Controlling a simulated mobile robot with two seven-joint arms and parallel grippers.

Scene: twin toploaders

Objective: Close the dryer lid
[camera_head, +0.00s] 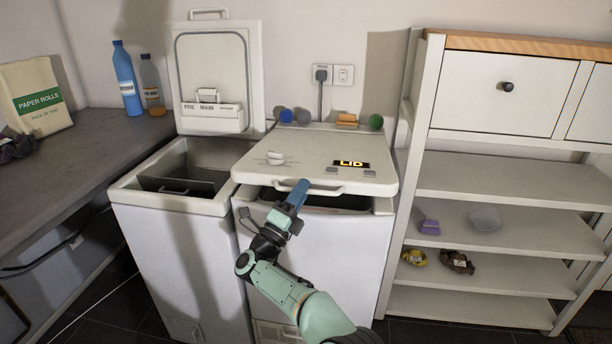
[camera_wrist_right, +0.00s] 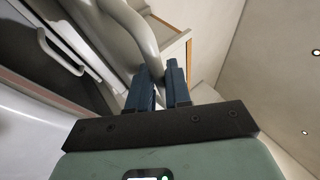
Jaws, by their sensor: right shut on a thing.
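The dryer, the right toploader, has a white lid (camera_head: 310,155) with a lit "LID" display. The lid is nearly down, with a dark gap under its front edge, so it stands slightly ajar. My right gripper (camera_head: 299,190) is at the lid's front edge and shut on the lid handle (camera_head: 328,191). In the right wrist view the blue fingers (camera_wrist_right: 160,85) are on either side of the pale curved handle (camera_wrist_right: 143,35). My left gripper is not in view.
The left toploader (camera_head: 172,245) stands beside the dryer with its lid (camera_head: 215,60) raised. Several small items, including a green ball (camera_head: 376,121), lie behind the dryer lid. A shelf unit (camera_head: 500,175) stands right, a grey counter (camera_head: 60,175) left.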

